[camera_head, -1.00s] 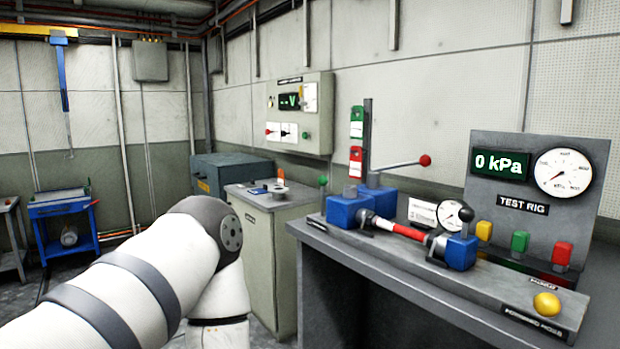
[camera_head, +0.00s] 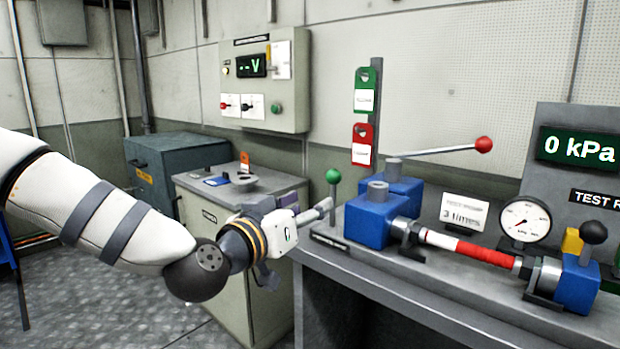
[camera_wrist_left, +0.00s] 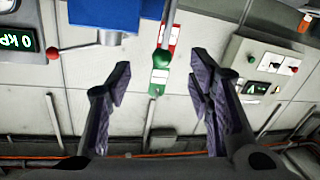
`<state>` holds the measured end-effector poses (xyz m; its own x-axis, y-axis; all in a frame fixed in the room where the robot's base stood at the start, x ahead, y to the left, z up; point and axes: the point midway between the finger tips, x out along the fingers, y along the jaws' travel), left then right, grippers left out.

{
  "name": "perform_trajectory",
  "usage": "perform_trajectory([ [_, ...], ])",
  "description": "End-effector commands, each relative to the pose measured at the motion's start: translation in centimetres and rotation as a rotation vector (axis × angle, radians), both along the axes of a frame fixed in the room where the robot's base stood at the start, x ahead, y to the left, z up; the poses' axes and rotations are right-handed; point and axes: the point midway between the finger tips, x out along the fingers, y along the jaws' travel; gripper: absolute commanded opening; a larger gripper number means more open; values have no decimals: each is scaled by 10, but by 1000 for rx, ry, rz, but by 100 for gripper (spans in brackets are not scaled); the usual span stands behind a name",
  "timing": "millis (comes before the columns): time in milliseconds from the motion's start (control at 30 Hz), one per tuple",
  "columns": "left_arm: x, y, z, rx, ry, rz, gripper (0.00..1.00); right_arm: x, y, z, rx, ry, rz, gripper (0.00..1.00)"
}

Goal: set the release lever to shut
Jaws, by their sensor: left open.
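A lever with a green ball knob (camera_head: 333,176) stands upright at the left end of the grey test bench, behind a small label; its label text is too small to read. My left gripper (camera_head: 325,208) is beside its stem, slightly left of and below the knob, with its fingers pointing toward it. In the left wrist view the green knob (camera_wrist_left: 162,57) shows between and beyond the two open, empty fingers (camera_wrist_left: 158,82). Contact with the stem cannot be told. A longer lever with a red ball knob (camera_head: 484,145) extends right from the blue pump block (camera_head: 367,222). My right gripper is not in view.
A red-and-white hose (camera_head: 470,248) runs from the pump to a blue block with a black knob (camera_head: 593,232). A round gauge (camera_head: 525,218) stands behind it. A display (camera_head: 580,150) reads 0 kPa. A grey-green cabinet (camera_head: 240,200) stands left of the bench.

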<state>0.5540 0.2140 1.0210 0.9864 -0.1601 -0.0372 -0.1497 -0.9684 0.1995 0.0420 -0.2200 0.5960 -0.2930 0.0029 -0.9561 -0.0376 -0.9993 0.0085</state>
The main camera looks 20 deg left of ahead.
Motion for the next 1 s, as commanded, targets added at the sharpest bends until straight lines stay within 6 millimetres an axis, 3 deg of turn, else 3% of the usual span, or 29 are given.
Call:
perform_trajectory([
  [100, 3, 3, 14, -2, -35, 8, 47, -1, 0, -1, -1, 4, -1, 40],
  [200, 13, 2, 14, 0, -36, 10, 47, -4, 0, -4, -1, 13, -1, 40],
  [500, 87, -9, 9, -1, -32, 10, 47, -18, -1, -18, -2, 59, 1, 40],
  [633, 109, -13, 11, -1, -33, 10, 47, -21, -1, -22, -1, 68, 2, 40],
  [800, 121, -15, 14, -2, -34, 9, 47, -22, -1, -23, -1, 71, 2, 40],
  [1000, 121, -15, 15, -3, -36, 8, 47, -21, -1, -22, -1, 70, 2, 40],
])
